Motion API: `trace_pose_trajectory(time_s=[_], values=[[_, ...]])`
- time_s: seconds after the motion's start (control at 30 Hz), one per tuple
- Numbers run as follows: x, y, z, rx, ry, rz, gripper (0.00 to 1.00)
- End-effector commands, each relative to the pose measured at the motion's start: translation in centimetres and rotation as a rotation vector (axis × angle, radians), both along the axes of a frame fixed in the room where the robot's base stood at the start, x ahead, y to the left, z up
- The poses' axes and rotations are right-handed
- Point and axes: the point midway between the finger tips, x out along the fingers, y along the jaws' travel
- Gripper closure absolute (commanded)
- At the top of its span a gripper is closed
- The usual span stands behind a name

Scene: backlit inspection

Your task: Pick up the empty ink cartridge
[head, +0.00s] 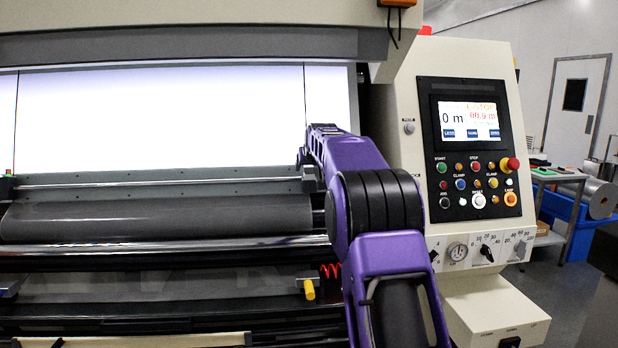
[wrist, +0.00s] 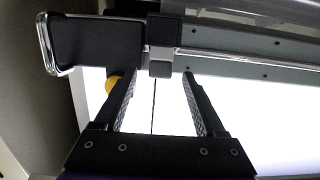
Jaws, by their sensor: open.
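I cannot pick out an ink cartridge for certain in either view. My gripper (wrist: 160,76) is open in the wrist view, its two dark fingers apart with nothing held between them. A small grey and black block (wrist: 160,60) lies just beyond the fingertips, centred between them; I cannot tell whether they touch it. A larger black box-like part with a shiny metal rim (wrist: 95,43) is left of that block. A yellow rounded thing (wrist: 112,84) shows partly behind the left finger. In the head view, my purple arm reaches toward the lit panel, and the fingers cannot be made out.
The bright backlit panel (head: 180,115) stands behind a metal rail (head: 150,182) and a grey roller (head: 150,220). The control cabinet (head: 470,140) with screen and buttons stands close to the right of my arm. A yellow-handled part (head: 309,290) with a red coil sits below the roller.

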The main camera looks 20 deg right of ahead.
Motion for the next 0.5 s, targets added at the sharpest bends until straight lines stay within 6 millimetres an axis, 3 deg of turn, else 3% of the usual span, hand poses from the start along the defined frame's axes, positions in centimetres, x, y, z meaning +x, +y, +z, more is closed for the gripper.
trace_pose_trajectory(time_s=[0.4, 0.5], values=[[1.05, -0.22, -0.54, 0.0, -0.001, 0.0, 0.28], [1.05, -0.21, -0.54, 0.0, -0.001, 0.0, 0.45]])
